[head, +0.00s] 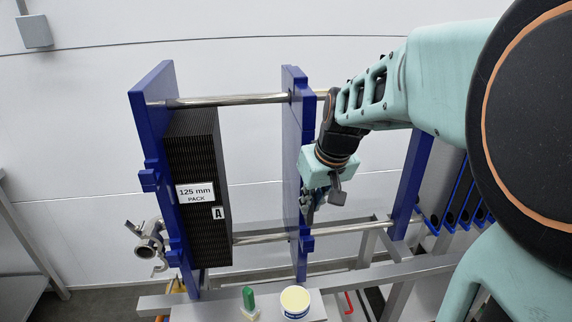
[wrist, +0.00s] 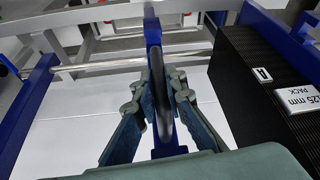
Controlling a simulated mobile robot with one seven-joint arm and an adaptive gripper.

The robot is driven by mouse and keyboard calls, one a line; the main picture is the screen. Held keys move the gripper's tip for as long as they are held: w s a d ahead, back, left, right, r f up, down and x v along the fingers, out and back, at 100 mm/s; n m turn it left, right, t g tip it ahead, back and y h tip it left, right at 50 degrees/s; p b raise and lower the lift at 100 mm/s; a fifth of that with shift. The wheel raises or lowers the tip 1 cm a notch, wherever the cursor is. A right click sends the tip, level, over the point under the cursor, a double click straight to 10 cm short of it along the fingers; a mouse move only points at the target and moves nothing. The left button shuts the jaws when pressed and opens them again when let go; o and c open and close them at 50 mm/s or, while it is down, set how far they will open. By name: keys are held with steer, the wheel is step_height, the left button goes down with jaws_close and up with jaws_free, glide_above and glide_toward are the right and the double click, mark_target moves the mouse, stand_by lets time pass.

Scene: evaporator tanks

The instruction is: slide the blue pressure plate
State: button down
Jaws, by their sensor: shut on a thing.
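The blue pressure plate (head: 290,150) stands upright in the middle of the frame, between the upper and lower steel bars. It is apart from the dark plate pack (head: 192,150), which rests against the blue end plate (head: 150,110) on the left. In the wrist view the pressure plate (wrist: 153,32) shows edge-on, with a dark curved handle (wrist: 164,112) on it. My gripper (head: 309,210) is at the right face of the plate. In the wrist view my gripper (wrist: 163,84) is shut on the handle, one finger each side. My fingers partly hide the grip.
The upper bar (head: 230,100) and lower bar (head: 262,238) run across an open gap between pack and plate. A blue upright (head: 410,170) stands right of my gripper. A green bottle (head: 248,299) and a pale-lidded tub (head: 295,301) stand on the near ledge.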

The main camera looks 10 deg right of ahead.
stand_by(0.3)
steer(key=c, duration=2)
jaws_free()
steer(key=shift+o, duration=0.2)
steer(key=shift+d, duration=0.15)
